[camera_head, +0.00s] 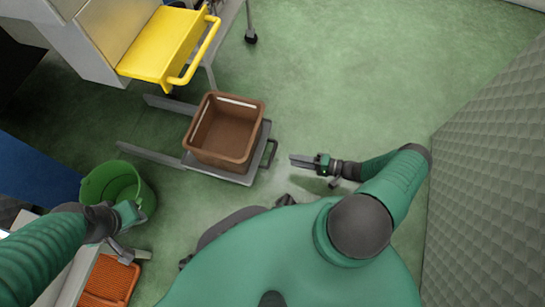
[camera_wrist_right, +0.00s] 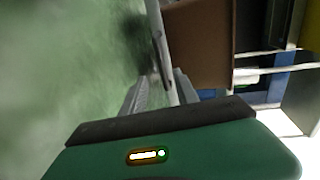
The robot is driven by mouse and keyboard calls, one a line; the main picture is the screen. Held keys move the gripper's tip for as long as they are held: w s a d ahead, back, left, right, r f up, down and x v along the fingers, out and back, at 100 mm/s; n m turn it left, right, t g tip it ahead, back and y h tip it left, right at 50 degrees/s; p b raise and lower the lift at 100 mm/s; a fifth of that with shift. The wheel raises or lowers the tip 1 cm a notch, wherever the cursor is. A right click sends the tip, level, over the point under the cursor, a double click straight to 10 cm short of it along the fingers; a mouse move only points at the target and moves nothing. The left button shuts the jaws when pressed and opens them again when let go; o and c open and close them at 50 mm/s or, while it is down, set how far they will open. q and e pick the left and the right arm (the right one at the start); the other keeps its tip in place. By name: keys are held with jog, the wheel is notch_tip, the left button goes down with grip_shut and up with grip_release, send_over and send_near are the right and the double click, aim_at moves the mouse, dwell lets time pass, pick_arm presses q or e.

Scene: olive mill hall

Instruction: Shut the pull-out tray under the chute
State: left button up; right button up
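The pull-out tray (camera_head: 232,176) is a grey slide-out platform, standing out on its rails with a brown crate (camera_head: 226,131) on it. A dark handle (camera_head: 271,153) is on its right edge. The yellow chute (camera_head: 160,45) is above and behind it. My right gripper (camera_head: 293,160) is just right of the handle, with a small gap in the head view. In the right wrist view its fingers (camera_wrist_right: 163,92) are apart, with a grey bar (camera_wrist_right: 160,40) lined up between them and the crate beyond. My left gripper (camera_head: 128,232) is by a green bucket; its opening is unclear.
The green bucket (camera_head: 107,181) stands left of the tray. An orange-red basket (camera_head: 109,281) is at the lower left. A grey textured wall or panel (camera_head: 490,190) borders the right side. Green floor (camera_head: 350,80) is clear right of the tray.

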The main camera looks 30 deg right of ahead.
jog(key=b+x, duration=0.3)
jog(key=x, duration=0.6)
jog(key=shift+a+f, duration=0.1)
jog(key=shift+a, duration=0.2)
jog(key=shift+w+a, duration=0.2)
jog(key=shift+w, duration=0.15)
grip_shut()
jog(key=shift+s, duration=0.1)
dwell(0.4)
